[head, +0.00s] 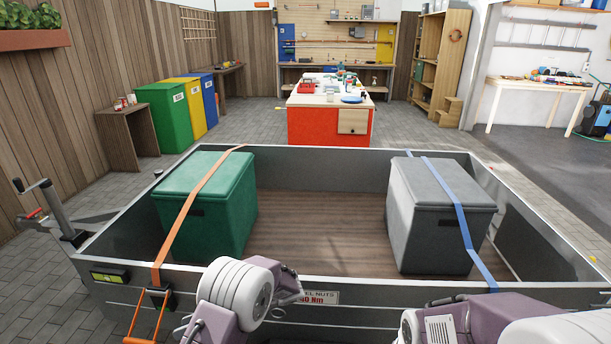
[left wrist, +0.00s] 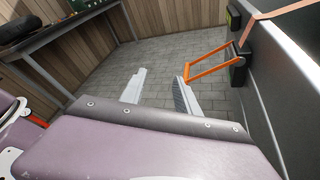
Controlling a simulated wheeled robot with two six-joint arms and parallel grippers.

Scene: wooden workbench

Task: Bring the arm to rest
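My left arm (head: 235,290) is bent in front of the near wall of the trailer. My left gripper shows only in small part at the bottom edge of the head view (head: 186,328). In the left wrist view its two fingers (left wrist: 160,78) stand apart with nothing between them, above the paved floor. An orange ratchet handle (left wrist: 208,65) is close beside the right finger in that view; I cannot tell whether they touch. My right arm (head: 440,325) shows at the lower right of the head view, but its gripper is out of view.
The trailer (head: 230,277) holds a green box (head: 205,215) under an orange strap (head: 190,205) and a grey box (head: 425,235) under a blue strap (head: 460,220). A jockey-wheel crank (head: 45,200) stands at the left. The paving (head: 40,285) left of the trailer is clear.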

